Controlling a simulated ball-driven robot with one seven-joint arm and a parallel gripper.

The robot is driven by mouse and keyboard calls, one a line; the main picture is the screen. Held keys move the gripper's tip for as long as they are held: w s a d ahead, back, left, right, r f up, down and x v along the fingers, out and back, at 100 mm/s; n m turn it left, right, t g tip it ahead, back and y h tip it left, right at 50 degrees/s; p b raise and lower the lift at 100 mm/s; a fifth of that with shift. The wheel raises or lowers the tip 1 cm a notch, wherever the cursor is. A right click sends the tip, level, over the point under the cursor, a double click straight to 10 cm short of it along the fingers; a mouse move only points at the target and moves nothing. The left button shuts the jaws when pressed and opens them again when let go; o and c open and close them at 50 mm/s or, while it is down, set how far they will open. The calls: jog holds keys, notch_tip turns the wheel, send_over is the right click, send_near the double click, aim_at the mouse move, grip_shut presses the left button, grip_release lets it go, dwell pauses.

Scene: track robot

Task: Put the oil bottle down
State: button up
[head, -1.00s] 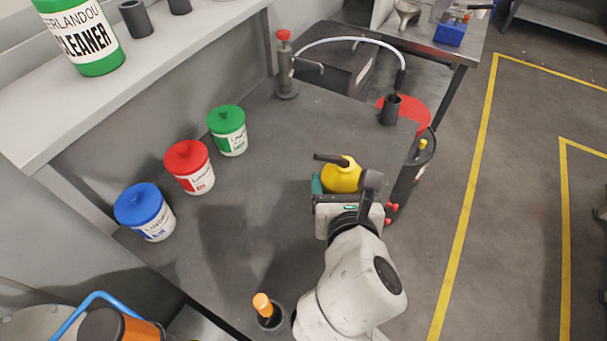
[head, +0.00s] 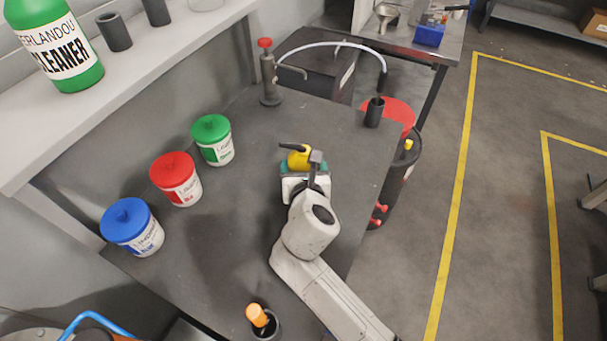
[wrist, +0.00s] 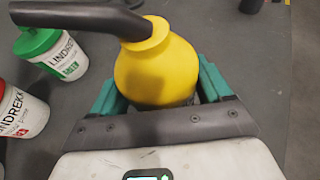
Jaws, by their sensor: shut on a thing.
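The oil bottle (head: 300,159) is yellow with a black bent spout. In the head view it shows at the end of my arm over the dark workbench (head: 235,235), partly hidden by my gripper (head: 304,172). In the wrist view the bottle (wrist: 160,68) is upright between the green fingers of my gripper (wrist: 157,92), which are shut on it. Its spout points left. Its base is hidden, so I cannot tell whether it touches the bench top.
Blue (head: 132,228), red (head: 176,180) and green (head: 212,140) lidded tubs line the bench's left side. A hand pump (head: 268,80) stands at the back. A dark cup (head: 374,112) is at the far right corner. An orange-handled tool (head: 257,316) stands at the front. The bench around the bottle is clear.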

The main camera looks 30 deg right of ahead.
jog(key=shift+f, duration=1.2)
jog(key=shift+f, duration=0.2)
jog(key=o, duration=1.4)
jog(key=shift+c, duration=0.2)
jog(key=shift+s+r, duration=0.15)
jog(key=shift+r, duration=0.05)
jog(key=v, duration=1.2)
